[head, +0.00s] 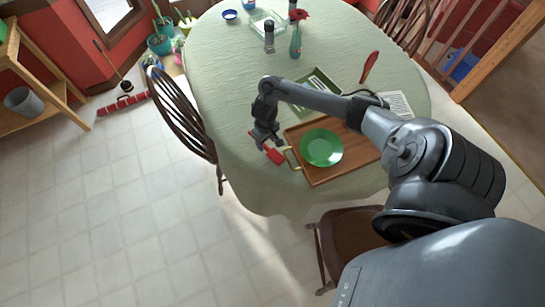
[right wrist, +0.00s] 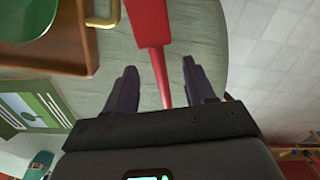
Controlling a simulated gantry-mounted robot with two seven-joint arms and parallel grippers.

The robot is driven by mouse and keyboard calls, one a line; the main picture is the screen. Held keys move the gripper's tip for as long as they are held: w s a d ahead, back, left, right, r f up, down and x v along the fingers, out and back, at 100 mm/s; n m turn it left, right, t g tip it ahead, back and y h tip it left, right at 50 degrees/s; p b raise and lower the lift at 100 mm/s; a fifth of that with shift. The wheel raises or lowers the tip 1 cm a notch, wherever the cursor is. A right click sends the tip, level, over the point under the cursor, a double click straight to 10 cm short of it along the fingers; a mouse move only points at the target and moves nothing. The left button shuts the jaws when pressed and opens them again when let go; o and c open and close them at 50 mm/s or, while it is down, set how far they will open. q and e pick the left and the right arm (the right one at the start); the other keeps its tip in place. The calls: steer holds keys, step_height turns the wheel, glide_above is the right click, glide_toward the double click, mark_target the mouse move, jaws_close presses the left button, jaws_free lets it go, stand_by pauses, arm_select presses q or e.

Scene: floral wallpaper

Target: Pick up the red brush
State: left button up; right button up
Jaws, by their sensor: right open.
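A red brush (head: 274,155), with a wide flat head and a thin handle, lies near the table's left edge, just left of the wooden tray. In the right wrist view the brush (right wrist: 150,24) runs between the two dark fingers. My right gripper (head: 264,143) is over the brush. In the right wrist view its fingers (right wrist: 160,72) are apart, one on each side of the brush's handle, with gaps showing. Whether the fingers are at the brush's height is hard to tell. My left gripper is not in view.
The wooden tray (head: 320,180) with a green plate (head: 321,147) stands right of the brush. Another red utensil (head: 370,66), a vase (head: 296,42) and a grey shaker (head: 269,38) stand or lie farther back. A chair (head: 181,112) stands by the table's left edge.

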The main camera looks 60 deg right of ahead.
mark_target(266, 146)
steer(key=shift+f, duration=0.85)
steer(key=shift+w+d+f+b, duration=0.15)
steer(key=shift+f+b, duration=0.45)
steer(key=shift+f, duration=0.6)
steer(key=shift+d+f+b, duration=0.15)
steer(key=shift+f+b, duration=0.4)
steer(key=shift+f, duration=0.65)
steer(key=shift+c, duration=0.3)
jaws_close()
